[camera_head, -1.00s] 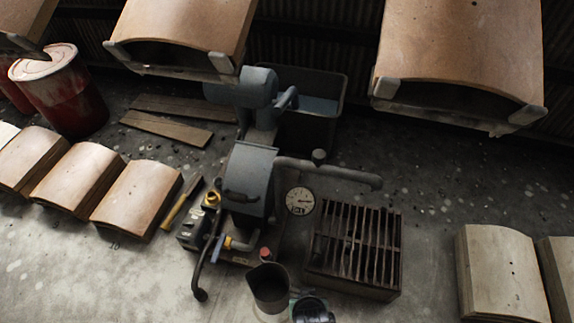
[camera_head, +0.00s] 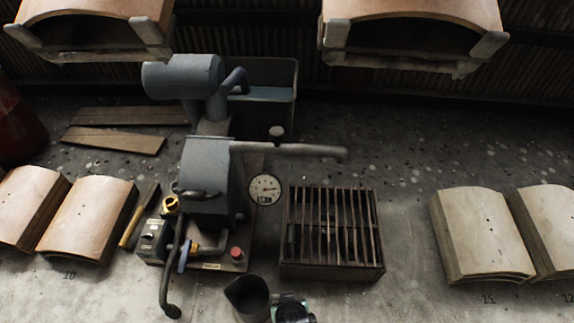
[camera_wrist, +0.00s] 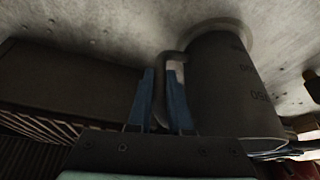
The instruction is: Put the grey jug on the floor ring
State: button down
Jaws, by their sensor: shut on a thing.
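The grey jug (camera_head: 250,298) stands near the bottom edge of the head view, its open mouth showing. My gripper (camera_head: 285,300) is just right of it, partly cut off by the frame edge. In the wrist view the dark jug (camera_wrist: 225,90) carries faint lettering, and the blue fingers of my gripper (camera_wrist: 163,100) are shut on its side handle. A pale ring (camera_wrist: 248,35) shows on the floor around the jug's base. I cannot tell whether the base touches the floor.
A slatted dark crate (camera_head: 333,270) stands right of the jug. A grey pump machine (camera_head: 212,175) with a dial gauge (camera_head: 265,189) is behind it. Curved blocks stand left and right (camera_head: 482,235). Hanging carriers (camera_head: 412,40) line the back. Floor between crate and right blocks is clear.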

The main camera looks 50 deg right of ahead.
jog(key=shift+f, duration=0.15)
jog(key=c, duration=0.8)
grip_release()
jog(key=shift+c, duration=0.2)
jog(key=shift+r+p, duration=0.3)
jog(key=p+v, duration=0.8)
jog(key=v, duration=0.3)
jog(key=shift+r, duration=0.35)
jog(key=shift+s+a, duration=0.1)
jog(key=shift+s, duration=0.05)
